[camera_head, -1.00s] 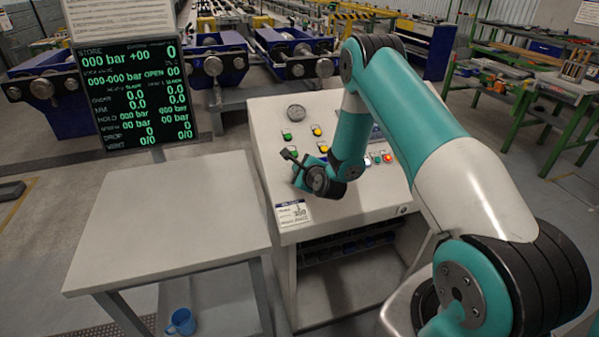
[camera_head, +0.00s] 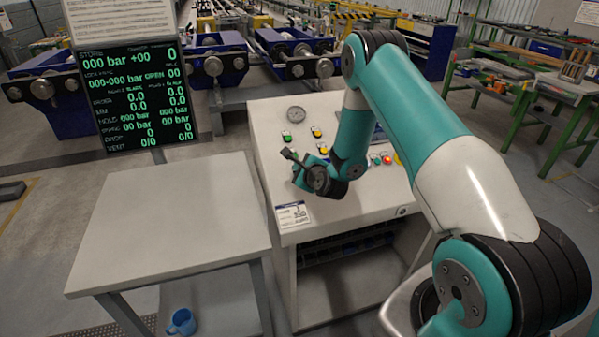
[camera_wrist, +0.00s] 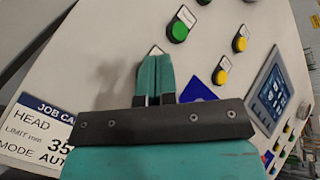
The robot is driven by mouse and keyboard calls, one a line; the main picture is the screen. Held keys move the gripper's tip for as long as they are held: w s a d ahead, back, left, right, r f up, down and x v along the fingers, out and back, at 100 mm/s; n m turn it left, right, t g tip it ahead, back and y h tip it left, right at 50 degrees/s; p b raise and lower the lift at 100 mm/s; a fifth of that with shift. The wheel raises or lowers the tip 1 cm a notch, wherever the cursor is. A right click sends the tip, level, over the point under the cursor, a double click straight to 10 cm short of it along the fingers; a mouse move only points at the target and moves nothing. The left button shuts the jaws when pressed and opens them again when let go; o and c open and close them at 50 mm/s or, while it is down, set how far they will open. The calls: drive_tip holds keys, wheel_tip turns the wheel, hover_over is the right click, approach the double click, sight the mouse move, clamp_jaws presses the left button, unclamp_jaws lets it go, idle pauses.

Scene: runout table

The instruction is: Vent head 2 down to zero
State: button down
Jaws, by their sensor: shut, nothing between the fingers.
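My gripper (camera_head: 287,154) is shut and empty over the left part of a sloping white control console (camera_head: 262,135). In the wrist view its closed fingers (camera_wrist: 155,62) point up the panel and cover part of a small pale plate; contact cannot be told. A green button (camera_wrist: 179,31) lies ahead and right of the fingertips, with two yellow buttons (camera_wrist: 240,44) (camera_wrist: 220,77) further right. A dial gauge (camera_head: 296,114) sits near the console's top. The display board (camera_head: 135,92) shows green zeros, including "000 bar" and a "VENT" row at 0/0. No head 2 label is readable.
A job card (camera_head: 293,214) is on the console's lower left; it also shows in the wrist view (camera_wrist: 40,130). A panel screen (camera_wrist: 271,90) and a red button (camera_head: 387,158) are to the right. A bare white table (camera_head: 170,215) stands left, a blue mug (camera_head: 181,321) below it.

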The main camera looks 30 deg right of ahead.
drive_tip(key=shift+r, duration=0.1)
drive_tip(key=r, duration=0.1)
drive_tip(key=s+r+p, duration=0.1)
drive_tip(key=r, duration=0.1)
drive_tip(key=s+r+p, duration=0.1)
drive_tip(key=shift+a+r, duration=0.2)
drive_tip(key=shift+a, duration=0.05)
idle(0.3)
idle(0.4)
